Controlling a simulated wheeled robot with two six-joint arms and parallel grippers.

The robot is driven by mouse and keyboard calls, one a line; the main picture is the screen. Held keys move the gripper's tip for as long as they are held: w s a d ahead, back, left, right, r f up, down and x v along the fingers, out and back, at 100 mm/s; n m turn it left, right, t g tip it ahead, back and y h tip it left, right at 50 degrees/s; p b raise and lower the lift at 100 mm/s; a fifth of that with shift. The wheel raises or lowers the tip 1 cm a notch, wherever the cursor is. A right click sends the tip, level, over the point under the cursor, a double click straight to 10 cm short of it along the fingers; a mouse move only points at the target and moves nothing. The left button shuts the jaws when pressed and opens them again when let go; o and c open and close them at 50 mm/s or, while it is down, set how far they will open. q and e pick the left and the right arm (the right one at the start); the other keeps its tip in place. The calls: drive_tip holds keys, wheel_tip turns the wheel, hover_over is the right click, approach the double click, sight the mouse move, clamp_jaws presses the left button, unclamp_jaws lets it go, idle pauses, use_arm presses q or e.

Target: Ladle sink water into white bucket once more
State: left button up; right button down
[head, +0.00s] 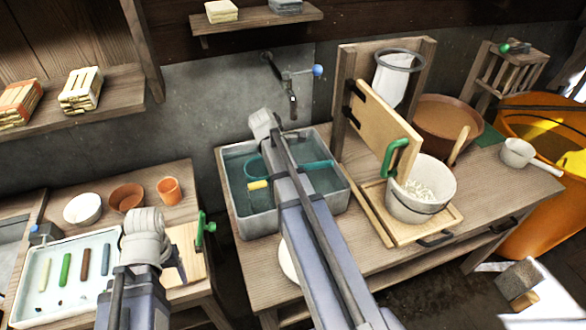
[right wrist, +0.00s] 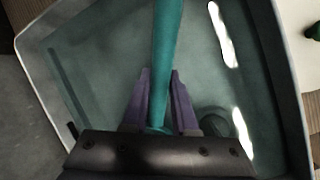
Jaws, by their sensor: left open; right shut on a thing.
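My right gripper (right wrist: 160,78) is shut on the teal handle of the ladle (right wrist: 167,35), above the sink. Whether the ladle holds water cannot be seen. The white bucket (head: 418,207) stands upright on a wooden board right of the sink, with whitish lumps inside. My left gripper (head: 180,264) is open and empty over the left table.
A hinged wooden panel (head: 385,125) with a green handle stands between sink and bucket. A hanging cloth strainer (head: 392,80), a brown basin (head: 450,118), a white dipper (head: 517,152) and an orange bin (head: 540,215) are beyond. The tap (head: 291,95) overhangs the sink.

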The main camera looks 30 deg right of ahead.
wheel_tip(320, 180, up, 12)
drive_tip(key=p, duration=1.1)
drive_tip(key=shift+r+p, duration=0.2)
drive_tip(key=shift+p, duration=0.2)
